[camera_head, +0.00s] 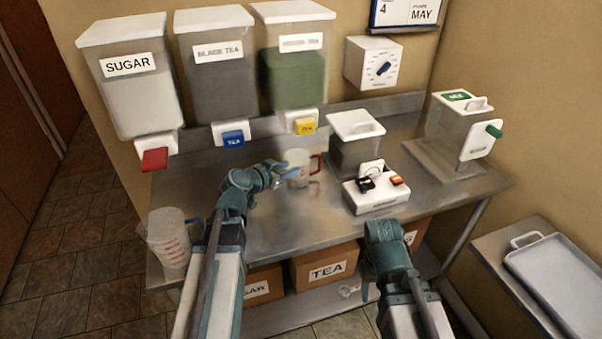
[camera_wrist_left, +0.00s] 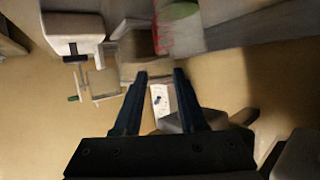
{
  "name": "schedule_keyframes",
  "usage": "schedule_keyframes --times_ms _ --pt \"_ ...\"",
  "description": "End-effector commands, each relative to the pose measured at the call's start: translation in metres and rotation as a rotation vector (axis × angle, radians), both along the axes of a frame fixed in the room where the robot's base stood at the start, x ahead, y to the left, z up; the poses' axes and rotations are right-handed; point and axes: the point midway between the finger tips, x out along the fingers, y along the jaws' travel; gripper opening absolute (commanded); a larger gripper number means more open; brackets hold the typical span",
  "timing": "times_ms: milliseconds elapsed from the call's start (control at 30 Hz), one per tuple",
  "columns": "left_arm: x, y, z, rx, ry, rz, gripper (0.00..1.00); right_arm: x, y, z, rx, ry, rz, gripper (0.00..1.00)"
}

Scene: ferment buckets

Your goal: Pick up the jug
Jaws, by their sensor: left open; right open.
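A small clear jug with a red handle (camera_head: 298,166) stands on the steel counter below the yellow-tapped dispenser. A larger clear measuring jug with red marks (camera_head: 168,240) stands at the counter's front left corner. My left gripper (camera_head: 284,171) is at the small jug's left side and partly overlaps it; I cannot tell whether they touch. In the left wrist view its two fingers (camera_wrist_left: 161,78) are apart with nothing held. A clear shape with a red edge (camera_wrist_left: 180,32) shows beyond them at the top. My right gripper (camera_head: 383,234) is open and empty at the counter's front edge.
Wall dispensers for sugar (camera_head: 135,85), black tea (camera_head: 215,75) and another tea (camera_head: 293,70) hang above the counter (camera_head: 262,232). A white switch box (camera_head: 376,195) and a lidded container (camera_head: 355,145) stand right of the small jug. The counter's front middle is clear.

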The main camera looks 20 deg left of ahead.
Motion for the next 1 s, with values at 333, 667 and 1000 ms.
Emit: schedule_keyframes --times_ms 333,667,1000 --pt "0.041 -0.014 -0.018 0.0 0.001 0.0 0.41 0.0 0.0 -0.018 0.0 0.0 0.0 0.5" --pt "0.061 -0.02 -0.029 0.001 0.001 -0.001 0.41 0.0 0.0 -0.029 0.0 0.0 0.0 0.5" --pt "0.088 -0.03 -0.039 0.002 0.0 0.001 0.41 0.0 0.0 -0.039 0.0 0.0 0.0 0.5"
